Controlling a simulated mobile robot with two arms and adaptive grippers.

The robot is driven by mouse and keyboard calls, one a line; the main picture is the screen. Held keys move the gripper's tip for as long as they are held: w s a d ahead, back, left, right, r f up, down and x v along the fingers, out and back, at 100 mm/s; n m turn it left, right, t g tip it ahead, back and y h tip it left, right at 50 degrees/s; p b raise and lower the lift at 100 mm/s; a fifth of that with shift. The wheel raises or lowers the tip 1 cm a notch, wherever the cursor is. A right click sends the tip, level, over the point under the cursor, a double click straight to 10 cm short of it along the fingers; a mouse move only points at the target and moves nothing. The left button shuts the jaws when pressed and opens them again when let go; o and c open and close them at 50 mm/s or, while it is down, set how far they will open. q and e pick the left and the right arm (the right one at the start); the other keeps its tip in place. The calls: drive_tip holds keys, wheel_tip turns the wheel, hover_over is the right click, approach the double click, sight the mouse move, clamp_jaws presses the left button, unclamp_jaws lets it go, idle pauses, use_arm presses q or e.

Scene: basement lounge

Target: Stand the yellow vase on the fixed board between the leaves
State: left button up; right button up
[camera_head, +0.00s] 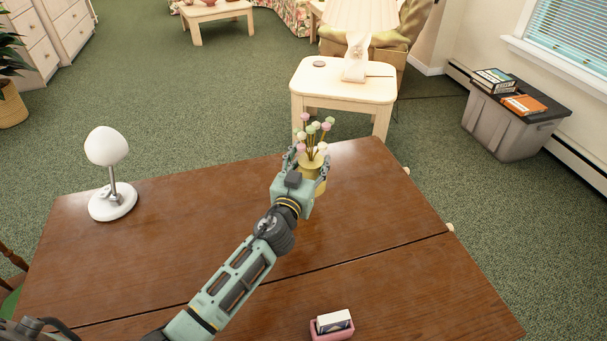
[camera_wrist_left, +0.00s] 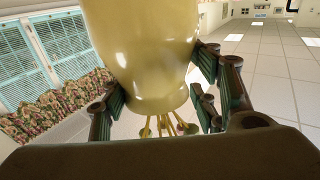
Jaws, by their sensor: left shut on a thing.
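The yellow vase (camera_head: 320,184) holds thin stems with pink, white and green round heads. My left gripper (camera_head: 308,161) is shut on it, with fingers on both sides. The vase is over the far right part of the brown wooden table (camera_head: 190,235), beyond the one seam that shows. I cannot tell whether its base touches the wood. The left wrist view shows the vase (camera_wrist_left: 145,45) close up between the fingers (camera_wrist_left: 165,100), its flowers partly hidden. The table's near part is cut off by the frame. My right gripper is not in view.
A white lamp (camera_head: 112,198) stands at the table's far left. A pink holder (camera_head: 331,333) with a white block (camera_head: 334,321) is at the near edge of view. A cream side table (camera_head: 345,85) stands behind. The tabletop between them is clear.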

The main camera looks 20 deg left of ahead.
sight(304, 172)
use_arm(q)
drive_tip(key=shift+w+a+f, duration=0.25)
drive_tip(key=shift+a+f, duration=0.05)
drive_tip(key=shift+a, duration=0.15)
drive_tip(key=shift+w+a+f, duration=0.25)
drive_tip(key=shift+a, duration=0.15)
drive_tip(key=shift+a+f+b, duration=0.1)
drive_tip(key=shift+f+b, duration=0.15)
drive_tip(key=shift+b, duration=0.05)
drive_tip(key=shift+f+b, duration=1)
drive_tip(key=shift+f, duration=0.8)
drive_tip(key=shift+f, duration=0.1)
drive_tip(key=o, duration=1.6)
drive_tip(key=shift+c, duration=0.2)
drive_tip(key=s, duration=1.2)
drive_tip(key=shift+b, duration=0.4)
